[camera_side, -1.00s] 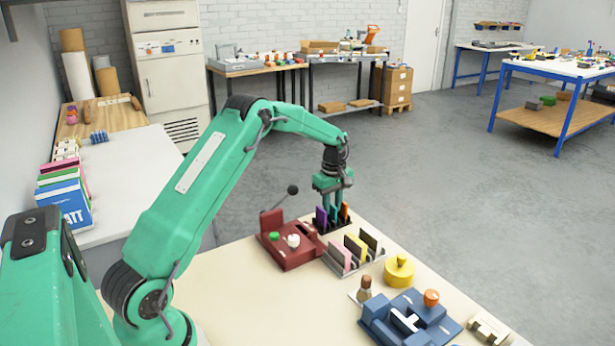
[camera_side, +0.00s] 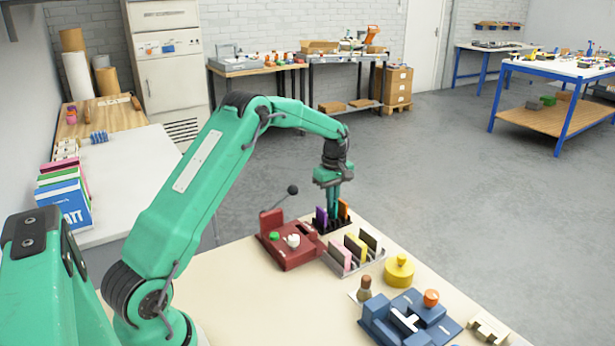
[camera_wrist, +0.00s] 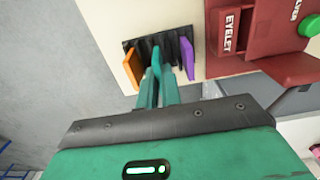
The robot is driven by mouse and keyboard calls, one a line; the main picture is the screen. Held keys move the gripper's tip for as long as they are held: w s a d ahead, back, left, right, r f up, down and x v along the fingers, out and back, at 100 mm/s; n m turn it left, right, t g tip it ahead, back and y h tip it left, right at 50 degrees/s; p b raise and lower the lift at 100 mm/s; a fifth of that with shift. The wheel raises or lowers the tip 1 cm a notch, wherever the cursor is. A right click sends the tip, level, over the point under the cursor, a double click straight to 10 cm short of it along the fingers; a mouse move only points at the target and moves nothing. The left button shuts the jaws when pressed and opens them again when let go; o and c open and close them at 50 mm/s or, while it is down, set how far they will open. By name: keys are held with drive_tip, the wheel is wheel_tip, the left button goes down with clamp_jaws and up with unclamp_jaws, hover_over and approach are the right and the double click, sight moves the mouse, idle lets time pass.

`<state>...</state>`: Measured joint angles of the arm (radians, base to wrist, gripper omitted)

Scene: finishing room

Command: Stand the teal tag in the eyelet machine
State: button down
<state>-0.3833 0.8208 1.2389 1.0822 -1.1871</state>
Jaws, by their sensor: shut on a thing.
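The teal tag (camera_wrist: 156,57) stands in the black slotted rack (camera_wrist: 142,43), between an orange tag (camera_wrist: 133,69) and a purple tag (camera_wrist: 187,58). My gripper (camera_wrist: 158,88) is shut on the teal tag from above. In the side view my gripper (camera_side: 333,205) is over the rack (camera_side: 333,228), and its fingers hide most of the teal tag. The red eyelet machine (camera_side: 290,254) stands just left of the rack, with a black-knobbed lever, a green button and a white knob. Its EYELET label shows in the wrist view (camera_wrist: 232,33).
A grey rack (camera_side: 344,271) with pink, yellow and dark tags stands in front of the black rack. A yellow round piece (camera_side: 399,271), a brown-topped stamp (camera_side: 365,288) and a blue machine (camera_side: 406,318) stand further right. The table's front-left area is clear.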

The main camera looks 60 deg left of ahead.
drive_tip(key=shift+r, duration=2.8)
drive_tip(key=shift+s, duration=0.1)
drive_tip(key=s+d, duration=0.1)
drive_tip(key=s, duration=1)
drive_tip(key=shift+s+d, duration=0.15)
drive_tip(key=shift+d, duration=0.25)
drive_tip(key=shift+f, duration=0.25)
drive_tip(key=shift+f, duration=2.75)
drive_tip(key=shift+f, duration=0.65)
